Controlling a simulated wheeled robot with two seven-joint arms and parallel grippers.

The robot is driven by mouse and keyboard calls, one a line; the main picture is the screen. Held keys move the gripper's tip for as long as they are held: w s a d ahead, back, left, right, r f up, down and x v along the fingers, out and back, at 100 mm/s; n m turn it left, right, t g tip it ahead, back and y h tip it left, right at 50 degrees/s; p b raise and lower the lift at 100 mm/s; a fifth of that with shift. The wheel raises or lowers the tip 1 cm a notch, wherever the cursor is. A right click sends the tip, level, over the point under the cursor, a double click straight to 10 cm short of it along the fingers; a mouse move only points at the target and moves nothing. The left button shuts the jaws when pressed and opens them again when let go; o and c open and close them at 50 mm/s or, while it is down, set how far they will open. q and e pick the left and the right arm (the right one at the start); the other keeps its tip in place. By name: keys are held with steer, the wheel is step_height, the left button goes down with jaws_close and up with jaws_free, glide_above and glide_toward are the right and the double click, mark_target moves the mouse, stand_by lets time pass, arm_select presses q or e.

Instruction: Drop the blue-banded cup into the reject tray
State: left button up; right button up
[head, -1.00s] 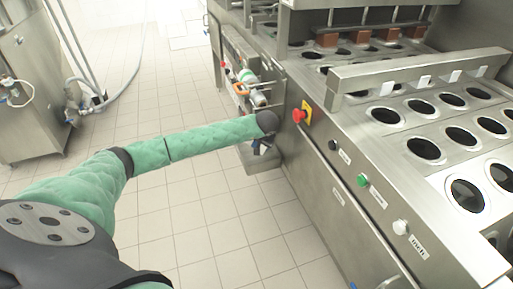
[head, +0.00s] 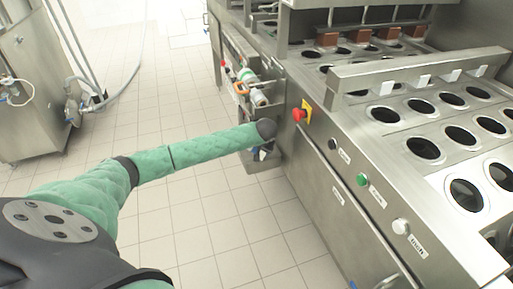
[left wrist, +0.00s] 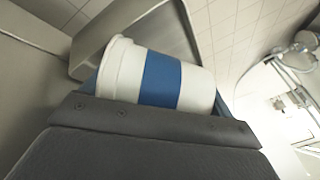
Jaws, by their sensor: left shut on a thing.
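The blue-banded cup (left wrist: 161,80) is white with a wide blue band and lies on its side across the left wrist view. My left gripper (left wrist: 150,118) is shut on it, and its dark jaw mount hides the cup's lower side. In the head view the left gripper (head: 263,153) is a small dark and blue shape, mostly hidden behind my wrist; the cup cannot be made out there. A small steel tray (head: 262,166) on the machine's side, likely the reject tray, is just below the gripper. A steel tray edge (left wrist: 135,22) shows behind the cup. My right gripper is not in view.
The steel filling machine (head: 330,190) fills the right, with rows of round cup holes, a red emergency button (head: 299,115) and a green button (head: 362,180). Hoses and fittings (head: 252,85) sit above the tray. The tiled floor (head: 215,225) is clear.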

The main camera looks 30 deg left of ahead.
arm_select(q)
steer(key=shift+f, duration=0.15)
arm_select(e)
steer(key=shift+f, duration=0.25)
arm_select(q)
steer(key=o, duration=0.8)
steer(key=shift+c, duration=0.2)
steer(key=shift+r, duration=0.25)
steer(key=shift+v, duration=1.05)
steer(key=v, duration=1)
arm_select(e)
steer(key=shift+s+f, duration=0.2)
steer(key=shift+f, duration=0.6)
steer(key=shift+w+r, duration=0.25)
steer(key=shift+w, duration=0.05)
